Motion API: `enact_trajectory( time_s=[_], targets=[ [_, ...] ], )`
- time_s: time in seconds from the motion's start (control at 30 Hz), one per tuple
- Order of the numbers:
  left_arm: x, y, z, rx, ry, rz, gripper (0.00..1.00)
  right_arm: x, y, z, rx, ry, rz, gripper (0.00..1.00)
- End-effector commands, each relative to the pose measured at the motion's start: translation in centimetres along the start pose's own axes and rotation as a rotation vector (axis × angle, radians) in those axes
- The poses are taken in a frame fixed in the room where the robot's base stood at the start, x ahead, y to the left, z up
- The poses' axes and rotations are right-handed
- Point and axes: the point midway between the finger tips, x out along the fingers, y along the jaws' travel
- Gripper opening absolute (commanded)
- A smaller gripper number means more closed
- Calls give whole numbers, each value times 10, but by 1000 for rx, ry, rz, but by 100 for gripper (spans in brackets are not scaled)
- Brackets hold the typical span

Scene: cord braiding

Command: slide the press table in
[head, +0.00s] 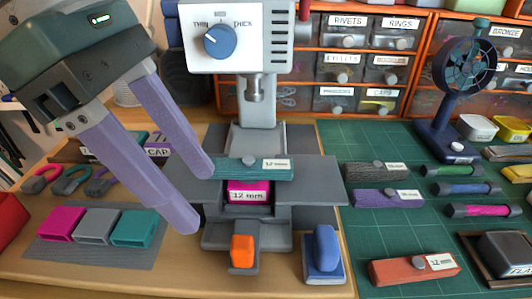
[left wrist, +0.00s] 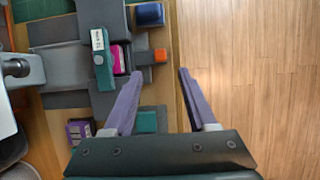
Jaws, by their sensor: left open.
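The press (head: 258,115) has a white head with a blue thick/thin dial. Below it is the grey press table (head: 322,178), holding a magenta 12 mm block (head: 248,190) with a teal labelled bar (head: 235,169) just behind and above it. An orange tab (head: 241,250) stands at the front of the grey base; it also shows in the left wrist view (left wrist: 160,55). My left gripper (head: 198,202) is open, its purple fingers left of the magenta block. In the left wrist view the orange tab lies beyond the gap between the fingertips (left wrist: 160,74). My right gripper is not in view.
A blue block (head: 323,250) stands right of the orange tab. Magenta, grey and teal sleeves (head: 98,227) lie on a mat at left. Labelled bars (head: 412,268) and a fan (head: 452,120) occupy the green mat at right. Drawers (head: 350,60) line the back.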

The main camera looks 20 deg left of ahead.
Motion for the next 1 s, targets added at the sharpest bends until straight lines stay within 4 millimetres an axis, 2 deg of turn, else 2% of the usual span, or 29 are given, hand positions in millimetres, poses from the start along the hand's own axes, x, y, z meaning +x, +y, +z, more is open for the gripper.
enact_trajectory(
  time_s=[0.2,0.43,0.6,0.83,1.0],
  targets=[
    [44,-2,-1,-2,1,-7,57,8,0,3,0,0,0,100],
    [79,-1,0,-3,0,-4,57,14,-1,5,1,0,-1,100],
    [88,-1,0,-1,2,-2,57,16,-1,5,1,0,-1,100],
    [88,0,0,-1,2,-1,57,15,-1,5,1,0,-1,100],
    [88,0,0,-2,2,-1,40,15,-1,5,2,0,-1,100]
  ],
)
